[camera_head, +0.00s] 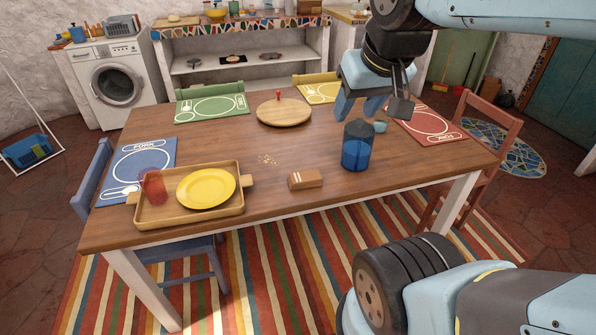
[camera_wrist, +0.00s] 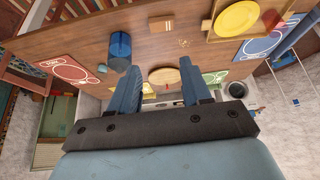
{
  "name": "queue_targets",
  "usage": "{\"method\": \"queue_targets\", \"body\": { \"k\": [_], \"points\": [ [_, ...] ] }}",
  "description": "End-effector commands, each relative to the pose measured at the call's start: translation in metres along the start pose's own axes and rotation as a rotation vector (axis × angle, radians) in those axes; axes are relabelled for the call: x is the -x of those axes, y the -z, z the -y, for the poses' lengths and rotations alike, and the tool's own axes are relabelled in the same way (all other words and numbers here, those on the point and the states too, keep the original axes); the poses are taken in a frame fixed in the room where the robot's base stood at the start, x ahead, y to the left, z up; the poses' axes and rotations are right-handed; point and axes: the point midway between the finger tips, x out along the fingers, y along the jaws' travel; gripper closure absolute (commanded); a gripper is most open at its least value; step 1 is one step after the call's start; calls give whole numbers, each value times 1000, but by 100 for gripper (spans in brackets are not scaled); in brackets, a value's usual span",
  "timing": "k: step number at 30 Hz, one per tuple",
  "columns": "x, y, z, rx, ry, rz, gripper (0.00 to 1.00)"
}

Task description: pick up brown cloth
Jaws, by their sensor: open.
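The brown cloth (camera_head: 305,180) is a small folded brown block with pale stripes, lying on the wooden table near its front edge, right of the tray. In the wrist view the cloth (camera_wrist: 160,27) lies near the top, beyond my fingers. My gripper (camera_head: 358,108) is open and empty above the table's back right part, behind and above the blue cup. In the wrist view my gripper (camera_wrist: 160,68) shows two blue fingers spread apart, with nothing between them that they touch.
The blue cup (camera_head: 357,147) stands right of the cloth, with a small teal cup (camera_head: 380,127) behind it. A wooden tray (camera_head: 190,216) holds a yellow plate (camera_head: 206,188) and a red cup (camera_head: 154,187). Crumbs (camera_head: 266,159) and a round board (camera_head: 284,114) lie behind the cloth.

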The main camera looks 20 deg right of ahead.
Motion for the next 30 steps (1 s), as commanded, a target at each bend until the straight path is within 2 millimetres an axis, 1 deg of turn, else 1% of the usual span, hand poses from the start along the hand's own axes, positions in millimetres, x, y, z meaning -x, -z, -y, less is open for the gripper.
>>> {"method": "queue_targets", "body": {
  "k": [1,5,8,12,14,20,26,30],
  "points": [
    [0,1,0,5,-1,2,47],
    [-7,10,0,53,-13,22,34],
    [-19,23,2,129,-27,53,25],
    [-43,46,0,277,-42,110,12],
    [-54,56,-1,341,-44,133,11],
    [-97,83,-3,559,-30,214,11],
    [-146,106,-7,771,14,287,11],
    [-184,117,-10,916,63,333,11]
  ]
}}
